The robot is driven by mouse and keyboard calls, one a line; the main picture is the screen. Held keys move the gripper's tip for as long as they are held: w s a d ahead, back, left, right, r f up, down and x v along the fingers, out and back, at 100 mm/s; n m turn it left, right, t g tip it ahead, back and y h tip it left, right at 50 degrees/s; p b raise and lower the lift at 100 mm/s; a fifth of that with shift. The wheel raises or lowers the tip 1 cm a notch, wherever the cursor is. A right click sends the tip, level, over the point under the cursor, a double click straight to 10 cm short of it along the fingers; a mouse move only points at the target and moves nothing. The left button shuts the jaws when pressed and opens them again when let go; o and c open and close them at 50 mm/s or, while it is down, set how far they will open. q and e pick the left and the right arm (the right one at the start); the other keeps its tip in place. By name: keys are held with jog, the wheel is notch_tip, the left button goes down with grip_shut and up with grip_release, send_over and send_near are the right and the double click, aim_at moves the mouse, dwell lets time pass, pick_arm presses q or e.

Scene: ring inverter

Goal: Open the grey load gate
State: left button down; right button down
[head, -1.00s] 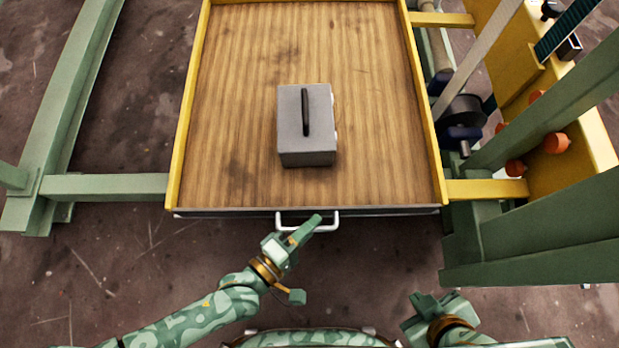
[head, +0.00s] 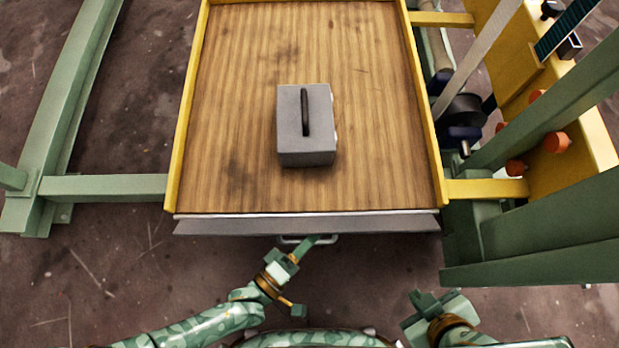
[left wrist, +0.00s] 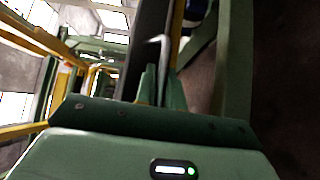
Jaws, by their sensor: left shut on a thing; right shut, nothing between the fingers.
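The grey load gate (head: 380,224) shows in the head view as a panel along the near edge of the wooden platform (head: 225,180). Its top edge tilts out toward me. A pale bar handle (head: 326,239) sits on the gate's near side. My left gripper (head: 314,243) is shut on the handle. In the left wrist view the handle (left wrist: 160,42) shows at the tips of my left gripper (left wrist: 150,80); part of it is hidden by the fingers. My right gripper (head: 430,300) is shut and empty at the bottom right, away from the gate.
A grey box with a black handle (head: 306,135) stands on the platform. Yellow side rails (head: 187,110) edge it. Green beams (head: 550,240) and a yellow frame with orange knobs (head: 556,142) stand at the right. The floor before the gate is clear.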

pick_arm(q)
jog(key=f, duration=0.1)
jog(key=w+f+m, duration=0.1)
jog(key=f, duration=0.1)
jog(key=shift+w+f+t+h, duration=0.2)
jog(key=shift+f+t+h, duration=0.05)
jog(key=shift+t+h, duration=0.15)
jog(key=shift+w+f, duration=0.1)
jog(key=shift+f, duration=0.1)
dwell(0.6)
jog(key=c, duration=1.8)
grip_release()
jog(key=shift+o, duration=0.2)
jog(key=v, duration=1.2)
